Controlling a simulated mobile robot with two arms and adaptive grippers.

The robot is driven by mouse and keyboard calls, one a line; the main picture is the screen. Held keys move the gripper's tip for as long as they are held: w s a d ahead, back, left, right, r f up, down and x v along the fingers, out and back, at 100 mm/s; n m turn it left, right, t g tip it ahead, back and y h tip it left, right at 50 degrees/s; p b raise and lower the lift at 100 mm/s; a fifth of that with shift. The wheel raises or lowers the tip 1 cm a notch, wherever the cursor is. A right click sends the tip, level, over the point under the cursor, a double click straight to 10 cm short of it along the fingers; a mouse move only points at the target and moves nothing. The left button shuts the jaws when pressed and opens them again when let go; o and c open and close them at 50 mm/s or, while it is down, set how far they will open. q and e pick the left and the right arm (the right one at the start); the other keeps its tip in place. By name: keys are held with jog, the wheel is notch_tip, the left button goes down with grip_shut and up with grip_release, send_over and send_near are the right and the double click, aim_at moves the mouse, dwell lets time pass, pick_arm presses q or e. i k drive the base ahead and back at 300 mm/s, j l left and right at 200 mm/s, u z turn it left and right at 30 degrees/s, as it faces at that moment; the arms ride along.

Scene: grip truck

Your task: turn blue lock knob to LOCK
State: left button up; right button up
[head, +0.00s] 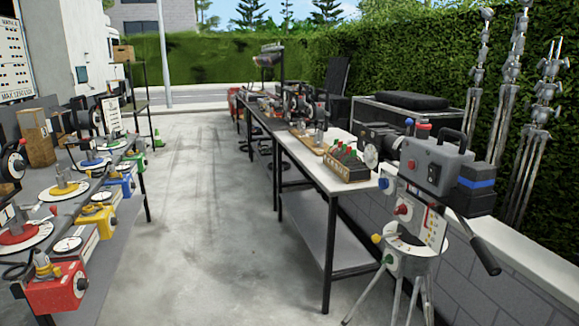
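Neither of my grippers shows in the head view. No LOCK lettering is legible, so I cannot tell for sure which blue part is the lock knob. A blue unit (119,185) with a small dark dial on its side stands on the left table, between a yellow unit (97,220) and a green one (137,161). On the right, a grey camera (437,163) on a tripod has small blue parts: one low on its left side (384,183) and one near its top (409,122). Their settings are too small to read.
A red unit (55,288) stands at the left table's near end. A long white-topped table (318,172) with equipment runs along the right. The tripod (398,293) and its black handle (486,257) stick out at front right. The concrete aisle (205,220) between is clear.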

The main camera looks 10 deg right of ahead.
aim_at(382, 183)
jog(key=i+j, duration=0.1)
jog(key=i, duration=0.45)
jog(key=i+j, duration=0.1)
jog(key=i, duration=0.45)
jog(key=i+z, duration=0.1)
jog(key=i, duration=0.45)
jog(key=j, duration=0.1)
